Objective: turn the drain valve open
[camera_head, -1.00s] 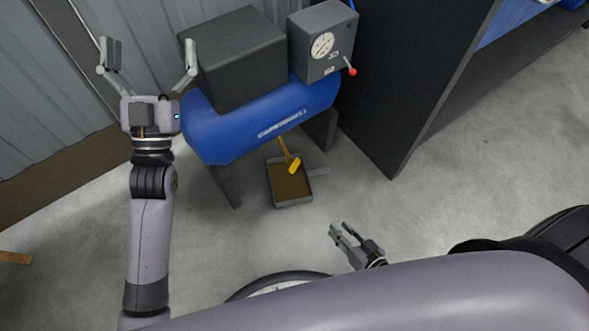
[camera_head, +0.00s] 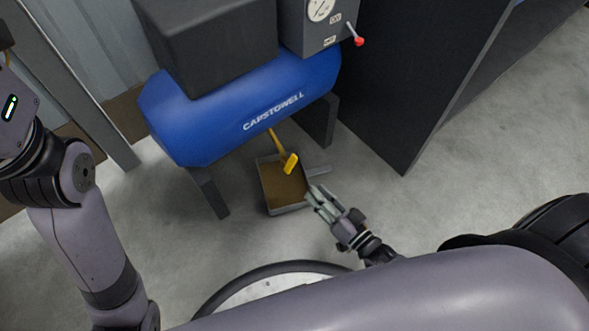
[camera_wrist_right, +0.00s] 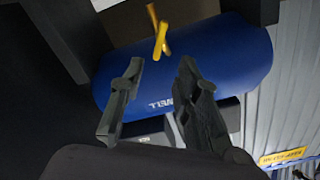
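The drain valve has a yellow lever (camera_head: 290,163) on a thin yellow stem under the blue tank (camera_head: 245,108). In the right wrist view the yellow lever (camera_wrist_right: 161,38) shows past my fingertips, about midway between their lines, with the tank (camera_wrist_right: 220,60) upside down behind. My right gripper (camera_head: 317,196) is low, below and right of the lever in the head view. The right wrist view shows its fingers (camera_wrist_right: 161,68) apart with nothing between them. My left arm rises at the left edge; its fingers are out of the picture.
A grey drain tray (camera_head: 288,210) with a brown inside lies on the floor under the valve. Dark tank legs (camera_head: 209,193) stand beside it. A grey box with a gauge and red-knobbed lever (camera_head: 359,41) sits above. A dark cabinet (camera_head: 410,80) stands right.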

